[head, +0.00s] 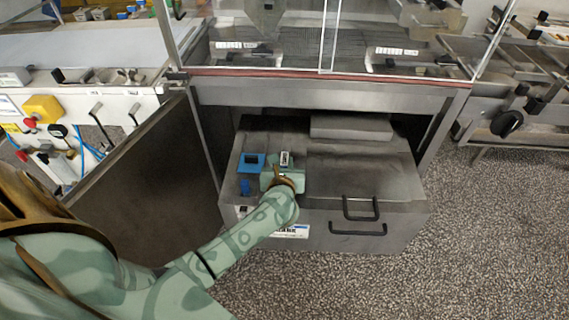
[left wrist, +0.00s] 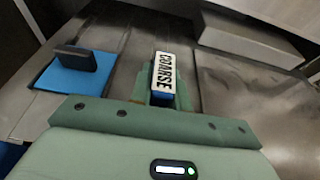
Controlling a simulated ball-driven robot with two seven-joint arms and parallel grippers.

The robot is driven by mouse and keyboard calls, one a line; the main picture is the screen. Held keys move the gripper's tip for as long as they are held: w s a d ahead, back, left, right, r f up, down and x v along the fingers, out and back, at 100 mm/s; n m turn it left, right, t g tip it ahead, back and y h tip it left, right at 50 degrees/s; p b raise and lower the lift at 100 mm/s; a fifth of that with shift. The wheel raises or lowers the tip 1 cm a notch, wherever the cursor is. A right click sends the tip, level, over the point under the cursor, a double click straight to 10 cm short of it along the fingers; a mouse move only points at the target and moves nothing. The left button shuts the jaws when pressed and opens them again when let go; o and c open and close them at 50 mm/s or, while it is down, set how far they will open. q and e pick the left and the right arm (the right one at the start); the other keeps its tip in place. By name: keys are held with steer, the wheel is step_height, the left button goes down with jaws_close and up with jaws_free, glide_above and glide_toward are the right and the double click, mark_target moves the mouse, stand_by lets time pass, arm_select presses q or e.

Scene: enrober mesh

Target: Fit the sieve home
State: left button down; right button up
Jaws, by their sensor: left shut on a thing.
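A part with a white tag reading COARSE (left wrist: 164,72), with blue under its near end, stands between the fingers of my left gripper (left wrist: 163,92). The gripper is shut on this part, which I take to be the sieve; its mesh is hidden. In the head view, the tag (head: 285,158) shows just beyond my left gripper (head: 284,168), over the left part of the grey metal cabinet top (head: 360,168). I cannot tell whether the part is seated in the top or held above it. My right gripper is not in view.
A blue square with a dark upright block (left wrist: 76,58) lies left of the gripper; it also shows in the head view (head: 251,161). A smaller blue piece (head: 246,187) is nearer. A raised grey box (head: 350,127) stands behind. Black handles (head: 358,228) are at the front right.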

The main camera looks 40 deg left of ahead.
arm_select(q)
steer(key=shift+f, duration=0.1)
steer(key=c, duration=1.3)
jaws_free()
steer(key=shift+o, duration=0.2)
steer(key=shift+s, duration=0.1)
